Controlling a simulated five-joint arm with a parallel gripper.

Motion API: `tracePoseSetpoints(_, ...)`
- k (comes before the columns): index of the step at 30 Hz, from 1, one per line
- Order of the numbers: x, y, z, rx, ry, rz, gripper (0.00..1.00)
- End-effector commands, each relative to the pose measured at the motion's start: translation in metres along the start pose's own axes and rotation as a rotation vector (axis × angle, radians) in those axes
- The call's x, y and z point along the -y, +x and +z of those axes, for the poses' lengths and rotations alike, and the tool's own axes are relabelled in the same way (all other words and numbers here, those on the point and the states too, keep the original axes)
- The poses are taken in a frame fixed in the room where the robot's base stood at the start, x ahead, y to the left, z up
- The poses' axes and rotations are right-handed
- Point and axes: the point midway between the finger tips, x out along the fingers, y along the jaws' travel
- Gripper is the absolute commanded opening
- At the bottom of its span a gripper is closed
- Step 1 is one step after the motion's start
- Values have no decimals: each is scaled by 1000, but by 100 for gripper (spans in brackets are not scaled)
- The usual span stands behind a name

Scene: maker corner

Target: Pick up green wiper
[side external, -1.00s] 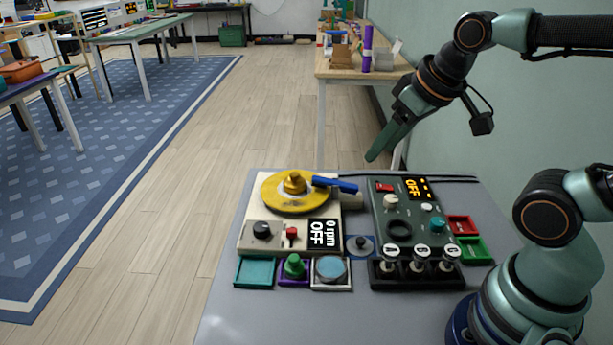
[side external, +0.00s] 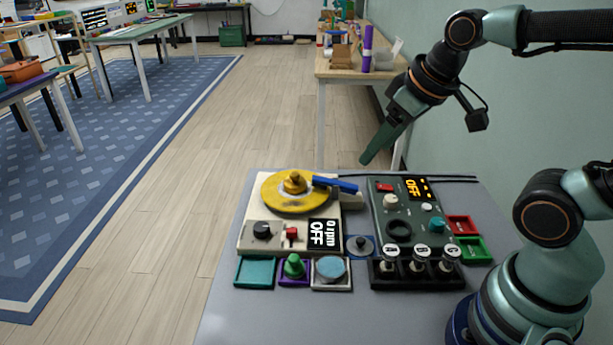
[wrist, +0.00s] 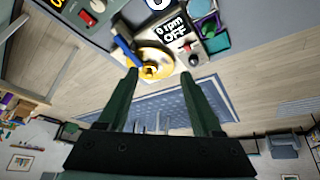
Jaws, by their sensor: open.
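The green wiper (side external: 293,266), a small piece with a round knob on top, sits upright in a purple tray (side external: 282,281) at the front of the table. It also shows in the wrist view (wrist: 208,28), small, near the top right. My gripper (side external: 365,160) is up in the air beyond the back of the table, well away from the wiper, with its fingers angled downward. In the wrist view my gripper (wrist: 160,76) has its two green fingers apart with nothing between them.
A white spin machine (side external: 270,240) with a yellow disc (side external: 283,205) and blue arm (side external: 335,184) stands behind the wiper. A teal tray (side external: 255,272) and a blue round pad (side external: 331,269) flank it. A dark control box (side external: 405,210) and capped vials (side external: 420,262) stand right. The table front is bare.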

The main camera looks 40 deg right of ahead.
Motion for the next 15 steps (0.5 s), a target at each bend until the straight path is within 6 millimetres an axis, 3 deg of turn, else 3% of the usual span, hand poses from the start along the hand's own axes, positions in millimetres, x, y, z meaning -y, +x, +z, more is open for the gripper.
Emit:
tracePoseSetpoints(8,39,36,-22,156,-506,-89,67)
tracePoseSetpoints(15,83,83,-30,272,-995,-214,67)
